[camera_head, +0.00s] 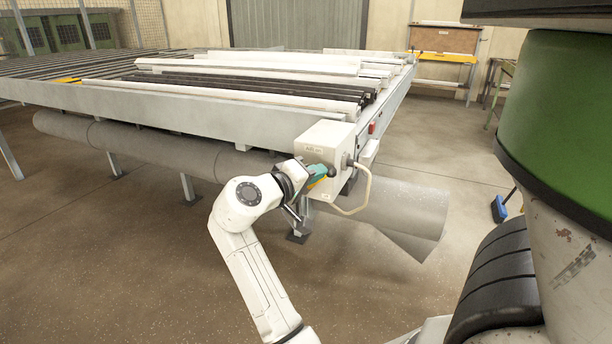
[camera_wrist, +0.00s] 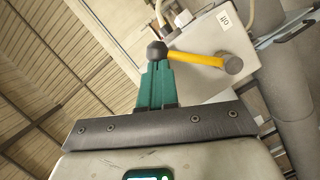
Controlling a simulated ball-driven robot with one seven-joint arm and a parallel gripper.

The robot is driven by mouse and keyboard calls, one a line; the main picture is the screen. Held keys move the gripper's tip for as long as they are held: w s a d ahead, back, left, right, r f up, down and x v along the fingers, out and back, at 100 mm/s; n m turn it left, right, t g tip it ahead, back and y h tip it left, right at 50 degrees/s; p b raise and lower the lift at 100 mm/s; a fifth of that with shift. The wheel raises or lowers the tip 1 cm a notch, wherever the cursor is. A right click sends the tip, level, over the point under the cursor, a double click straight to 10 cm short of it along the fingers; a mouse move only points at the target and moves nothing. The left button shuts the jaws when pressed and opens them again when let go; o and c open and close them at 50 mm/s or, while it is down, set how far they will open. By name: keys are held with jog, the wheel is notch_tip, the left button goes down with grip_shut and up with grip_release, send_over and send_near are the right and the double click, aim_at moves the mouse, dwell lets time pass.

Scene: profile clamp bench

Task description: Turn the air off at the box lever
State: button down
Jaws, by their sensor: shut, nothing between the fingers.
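The light grey air box (camera_head: 326,140) is fixed at the near corner of the bench, with a small label on its face. It also shows in the wrist view (camera_wrist: 205,42). The yellow lever (camera_wrist: 190,72) runs from a grey pivot (camera_wrist: 232,64) on the box to a dark round knob (camera_wrist: 157,52). In the head view the dark knob (camera_head: 332,171) shows beside the fingers. My gripper (camera_wrist: 155,72), with teal fingers, is shut and empty, its tips right at the knob; it also shows in the head view (camera_head: 318,172). I cannot tell whether they touch.
The bench (camera_head: 230,115) carries several white and black profiles. A thick grey duct (camera_head: 150,145) runs beneath it. A pale hose (camera_head: 362,195) loops from the box's right side. A blue brush (camera_head: 498,208) stands at right. The floor in front is open.

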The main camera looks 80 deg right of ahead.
jog(key=s+f+m+t+b, duration=0.3)
jog(key=s+f+m+b, duration=0.1)
jog(key=f+m+b, duration=0.1)
jog(key=shift+a+m+b, duration=0.4)
jog(key=shift+m+b, duration=0.5)
jog(key=shift+m, duration=0.1)
